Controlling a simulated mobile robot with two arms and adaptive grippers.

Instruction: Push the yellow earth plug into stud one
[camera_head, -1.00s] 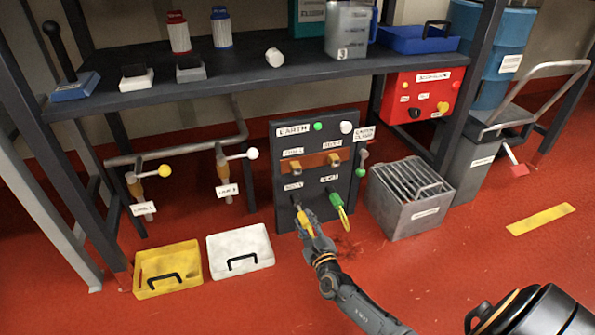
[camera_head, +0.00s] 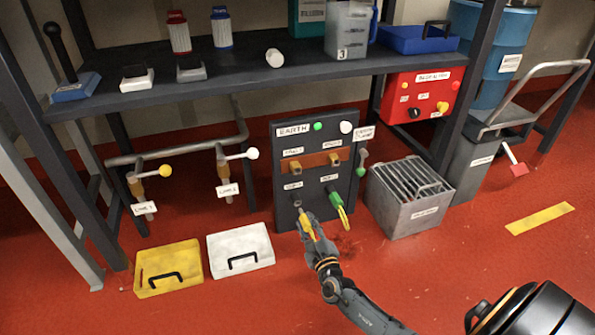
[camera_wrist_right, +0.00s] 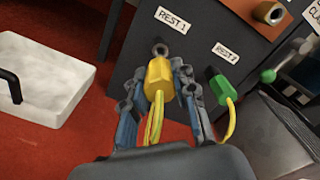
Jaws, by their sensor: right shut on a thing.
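The yellow earth plug (camera_wrist_right: 158,76) is between the two fingers of my right gripper (camera_wrist_right: 160,82), which is shut on it. Its yellow cable hangs down toward the wrist. A dark peg under the label REST 1 (camera_wrist_right: 160,48) shows just beyond the plug's tip; I cannot tell whether they touch. In the head view my right gripper (camera_head: 308,229) is low in front of the dark earth panel (camera_head: 283,216), near its lower left peg. Stud one appears to be the left brass stud (camera_head: 295,167) on the orange bar, above the gripper, with nothing on it. My left gripper is not in view.
A green plug (camera_head: 335,199) sits at REST 2, close to the right of my gripper. A grey ribbed box (camera_head: 408,216) stands right of the panel. A white tray (camera_head: 241,262) and a yellow tray (camera_head: 168,268) lie left. The shelf (camera_head: 235,72) overhangs behind.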

